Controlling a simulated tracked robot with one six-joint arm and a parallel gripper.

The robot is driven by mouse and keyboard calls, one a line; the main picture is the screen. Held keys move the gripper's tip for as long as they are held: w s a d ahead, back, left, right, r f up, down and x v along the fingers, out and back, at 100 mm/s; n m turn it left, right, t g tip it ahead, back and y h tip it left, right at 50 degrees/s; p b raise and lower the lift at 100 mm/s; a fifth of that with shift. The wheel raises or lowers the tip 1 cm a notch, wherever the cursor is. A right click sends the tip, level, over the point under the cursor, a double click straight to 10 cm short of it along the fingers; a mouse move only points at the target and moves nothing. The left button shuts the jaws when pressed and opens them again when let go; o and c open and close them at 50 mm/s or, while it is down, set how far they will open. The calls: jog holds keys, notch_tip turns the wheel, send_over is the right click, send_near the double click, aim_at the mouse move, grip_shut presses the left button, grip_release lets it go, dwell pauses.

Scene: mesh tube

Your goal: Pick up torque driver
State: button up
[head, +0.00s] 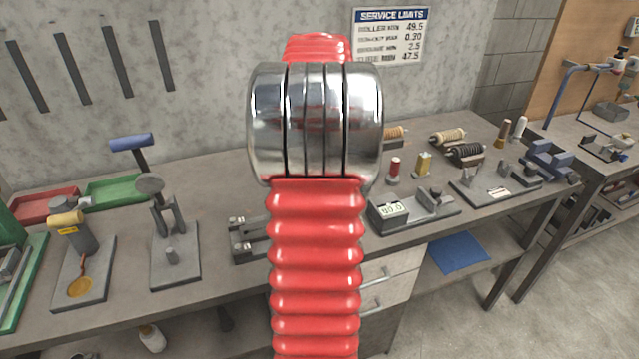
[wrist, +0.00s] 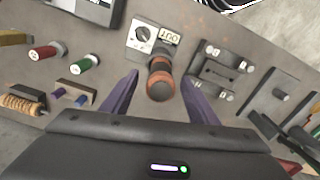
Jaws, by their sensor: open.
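In the wrist view an object with an orange-brown ribbed grip and a dark band (wrist: 160,80), which looks like the torque driver, is seen nearly end-on. It is beside a small unit with a dial and a number display (wrist: 152,36). My gripper (wrist: 159,77) is open, its two purple fingers on either side of the driver in the picture. I cannot tell whether the fingers are at its height, and I see no contact. In the head view my red arm covers the middle of the bench, and neither the driver nor my gripper can be made out there.
A grey fixture (wrist: 220,71) is right of the driver. Red (wrist: 45,52) and green (wrist: 84,64) spools are to the left. In the head view the workbench (head: 120,308) also carries a press-like stand (head: 176,252) and a gauge with a display (head: 389,213).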

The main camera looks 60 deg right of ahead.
jog(key=shift+w+f, duration=0.1)
jog(key=shift+f, duration=2.45)
jog(key=shift+c, duration=0.5)
jog(key=shift+r, duration=0.1)
jog(key=c, duration=1.2)
jog(key=shift+o, duration=0.2)
notch_tip(320, 180, up, 10)
